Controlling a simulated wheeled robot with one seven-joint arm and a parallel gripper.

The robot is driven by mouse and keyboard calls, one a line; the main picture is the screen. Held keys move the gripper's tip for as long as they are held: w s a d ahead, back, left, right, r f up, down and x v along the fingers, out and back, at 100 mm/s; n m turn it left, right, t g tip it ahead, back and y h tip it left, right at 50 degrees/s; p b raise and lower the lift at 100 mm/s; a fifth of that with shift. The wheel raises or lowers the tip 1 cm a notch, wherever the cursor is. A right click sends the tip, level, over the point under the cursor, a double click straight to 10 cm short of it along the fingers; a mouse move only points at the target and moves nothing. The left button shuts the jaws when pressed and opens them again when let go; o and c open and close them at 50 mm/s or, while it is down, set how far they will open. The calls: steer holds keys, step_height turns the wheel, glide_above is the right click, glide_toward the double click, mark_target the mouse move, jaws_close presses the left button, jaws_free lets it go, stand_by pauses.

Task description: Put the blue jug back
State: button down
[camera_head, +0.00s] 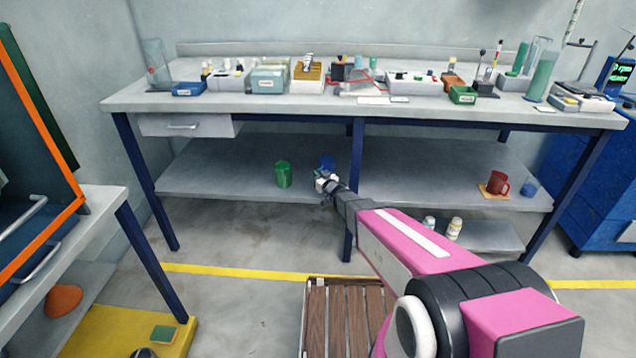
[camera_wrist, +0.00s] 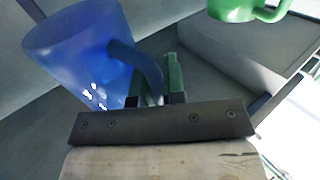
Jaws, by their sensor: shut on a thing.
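The blue jug (camera_head: 327,162) is at the lower shelf, near the middle of the bench, partly hidden behind my gripper (camera_head: 327,183). In the wrist view the blue jug (camera_wrist: 80,48) fills the upper left. Its handle (camera_wrist: 143,66) runs down between the fingers of my gripper (camera_wrist: 156,99), which is shut on it. The jug looks tilted in the wrist view. I cannot tell whether its base touches the shelf.
A green jug (camera_head: 284,174) stands left of the blue one on the lower shelf (camera_head: 215,170). A red jug (camera_head: 497,183) on a tan mat and another blue vessel (camera_head: 530,187) are at the right end. A bench leg (camera_head: 355,190) is close right of my gripper. The benchtop above is crowded.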

steer(key=shift+f, duration=1.8)
steer(key=shift+f, duration=0.2)
steer(key=c, duration=1.2)
jaws_free()
steer(key=shift+r, duration=0.15)
steer(key=shift+s+r, duration=0.1)
steer(key=v, duration=1.2)
